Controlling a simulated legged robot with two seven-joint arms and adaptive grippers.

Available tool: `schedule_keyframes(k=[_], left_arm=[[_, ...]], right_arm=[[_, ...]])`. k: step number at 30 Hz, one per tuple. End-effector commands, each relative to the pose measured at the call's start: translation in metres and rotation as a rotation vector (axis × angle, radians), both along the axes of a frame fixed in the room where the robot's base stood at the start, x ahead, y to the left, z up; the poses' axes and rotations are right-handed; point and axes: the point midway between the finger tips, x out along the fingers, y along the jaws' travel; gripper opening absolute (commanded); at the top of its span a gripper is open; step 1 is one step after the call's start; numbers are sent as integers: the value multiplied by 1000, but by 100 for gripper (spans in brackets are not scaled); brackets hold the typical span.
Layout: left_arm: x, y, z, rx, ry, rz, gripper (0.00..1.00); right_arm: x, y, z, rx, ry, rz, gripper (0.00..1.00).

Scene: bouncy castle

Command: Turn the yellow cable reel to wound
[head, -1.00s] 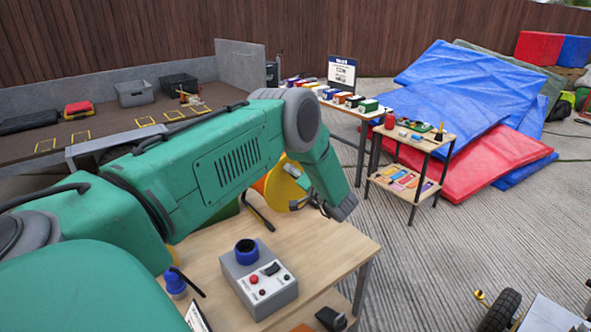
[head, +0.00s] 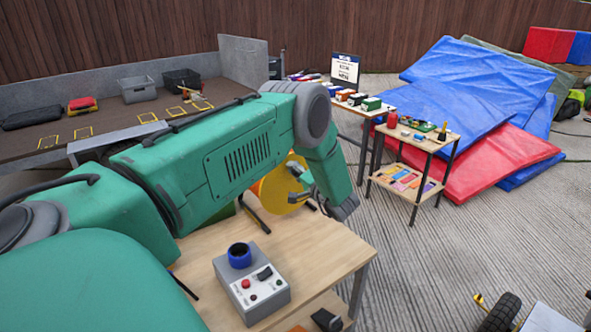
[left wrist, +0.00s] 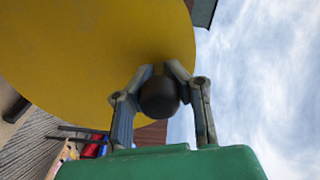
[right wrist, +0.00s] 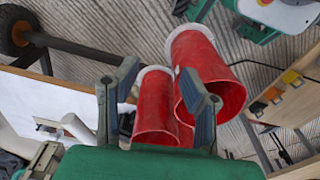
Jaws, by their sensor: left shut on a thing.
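The yellow cable reel (head: 272,192) stands at the back of the wooden table, partly hidden behind my left arm. In the left wrist view its yellow disc (left wrist: 90,55) fills the upper left. My left gripper (left wrist: 162,72) is shut on a dark round knob (left wrist: 158,98) at the face of the reel, with one finger on each side. In the head view this gripper (head: 306,193) is at the reel's right side, small and partly hidden. My right gripper (right wrist: 163,80) is open, with its fingers apart in front of red tubes. I cannot tell the reel's wound mark.
A grey control box (head: 250,285) with a blue ring on top stands on the wooden table (head: 318,252). Red tubes with white rims (right wrist: 212,75) lie beyond my right gripper. A small shelf (head: 420,140) and blue mats (head: 465,85) stand farther right. Concrete floor lies between.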

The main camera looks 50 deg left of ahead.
Motion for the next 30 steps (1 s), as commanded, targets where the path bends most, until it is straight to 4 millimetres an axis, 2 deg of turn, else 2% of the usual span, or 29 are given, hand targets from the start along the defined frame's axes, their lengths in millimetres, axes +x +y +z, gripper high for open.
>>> schedule_keyframes(k=[3,6,7,20,23,30], left_arm=[[-3,5,1,5,1,8,0],[-3,5,1,5,1,7,39],[-2,4,1,4,1,7,42],[-1,-6,2,2,-1,2,42],[-1,-20,1,3,0,1,42],[-5,-71,1,3,0,-1,42]], right_arm=[[0,0,0,0,0,0,37],[0,0,0,0,0,0,37],[0,0,0,0,0,0,37],[-2,0,1,0,-2,0,37],[-2,0,1,0,-3,0,37],[-2,0,0,0,-3,0,37]])
